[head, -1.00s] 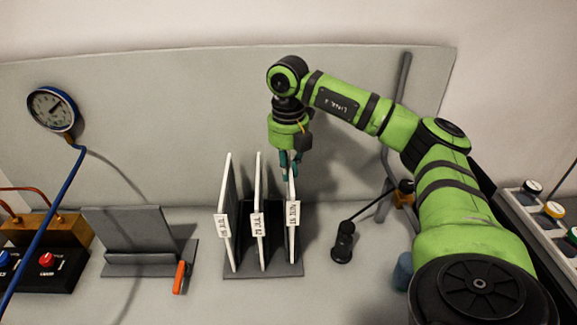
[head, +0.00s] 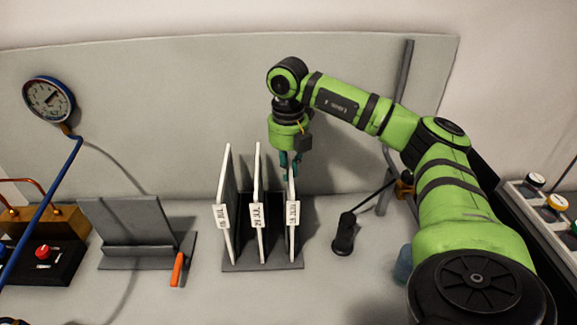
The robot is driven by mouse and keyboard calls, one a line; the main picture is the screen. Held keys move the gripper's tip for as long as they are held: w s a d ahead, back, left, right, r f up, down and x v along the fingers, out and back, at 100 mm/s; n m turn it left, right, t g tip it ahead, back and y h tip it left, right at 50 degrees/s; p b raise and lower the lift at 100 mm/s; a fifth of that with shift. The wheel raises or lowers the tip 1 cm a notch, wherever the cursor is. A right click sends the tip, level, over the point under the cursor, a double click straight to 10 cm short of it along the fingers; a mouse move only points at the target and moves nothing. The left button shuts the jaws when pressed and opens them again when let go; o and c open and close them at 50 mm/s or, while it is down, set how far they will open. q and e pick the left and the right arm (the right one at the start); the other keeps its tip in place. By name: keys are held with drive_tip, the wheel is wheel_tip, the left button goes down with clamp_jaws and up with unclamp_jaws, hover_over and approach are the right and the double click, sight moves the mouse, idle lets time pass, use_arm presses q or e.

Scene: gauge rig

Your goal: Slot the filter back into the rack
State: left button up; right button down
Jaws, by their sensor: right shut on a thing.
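The dark rack (head: 262,266) stands in the middle of the bench. Three thin white-edged filters with paper labels stand upright in it: a left one (head: 229,240), a middle one (head: 259,240) and a right one (head: 292,245). My right gripper (head: 290,170) comes from above and is shut on the top edge of the right filter. That filter's lower end is at the rack's base; I cannot tell whether it is fully seated. My left gripper is not in view.
A grey angled stand (head: 135,225) and an orange-handled tool (head: 177,270) are left of the rack. A black object (head: 344,235) stands close on the right. A gauge (head: 48,98) with a blue hose is far left. Jars (head: 557,202) stand far right.

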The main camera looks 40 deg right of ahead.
drive_tip(key=c, duration=1.2)
unclamp_jaws()
drive_tip(key=shift+f, duration=0.1)
wheel_tip(320, 180, up, 12)
drive_tip(key=shift+a, duration=0.1)
